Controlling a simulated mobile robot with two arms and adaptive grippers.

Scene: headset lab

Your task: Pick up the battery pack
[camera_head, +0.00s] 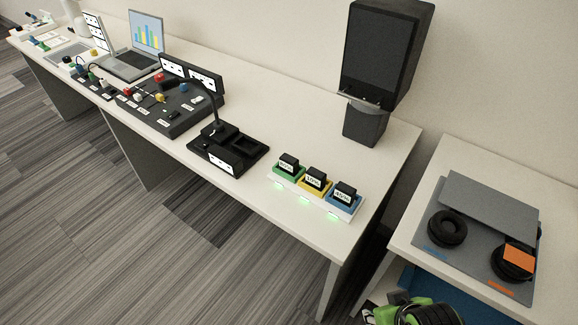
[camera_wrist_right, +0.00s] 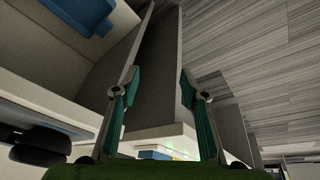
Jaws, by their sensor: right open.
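Three black battery packs sit upright in a row on a white charging dock (camera_head: 357,211) near the table's right end. The left pack (camera_head: 288,162) is in a green bay, the middle pack (camera_head: 316,178) in a yellow bay, and the right pack (camera_head: 345,192) in a blue bay. Each has a white label, too small to read surely. Green lights glow along the dock's front. My right gripper (camera_wrist_right: 159,80) is open and empty, with teal finger pads. In the head view it is at the bottom edge, partly cut off, below and apart from the dock. My left gripper is out of view.
A black tray stand (camera_head: 228,150) with a lamp-like arm is left of the dock. A dark speaker-like box (camera_head: 383,50) stands behind. A side table (camera_head: 408,236) at right holds a grey mat with black ear pads. White table around the dock is clear.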

